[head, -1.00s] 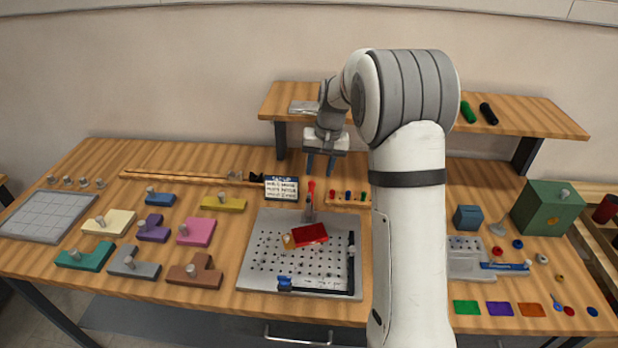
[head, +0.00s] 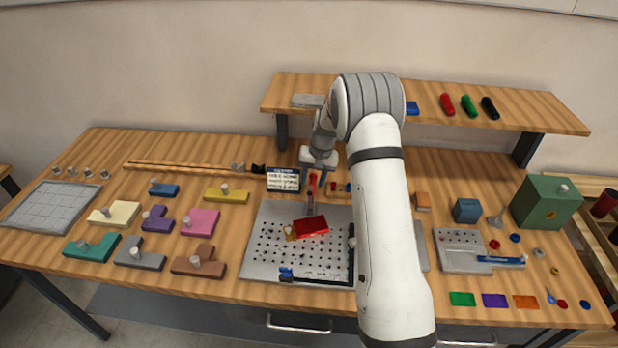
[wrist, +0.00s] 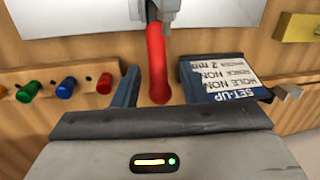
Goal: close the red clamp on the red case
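The red case (head: 311,226) lies on the perforated metal plate (head: 262,258). At its back edge stands the clamp, whose red handle (head: 312,183) points up. In the wrist view the red handle (wrist: 157,62) runs between the two fingers of my gripper (wrist: 160,90). The fingers are apart, with a gap on both sides of the handle. In the head view my gripper (head: 317,180) is low at the back edge of the plate, by the handle. The case is not clearly visible in the wrist view.
A set-up sign (head: 283,179) stands just left of the handle; in the wrist view the sign (wrist: 228,82) is close beside the right finger. A row of coloured pegs (wrist: 67,87) is on the other side. A shelf (head: 440,118) overhangs the back of the bench.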

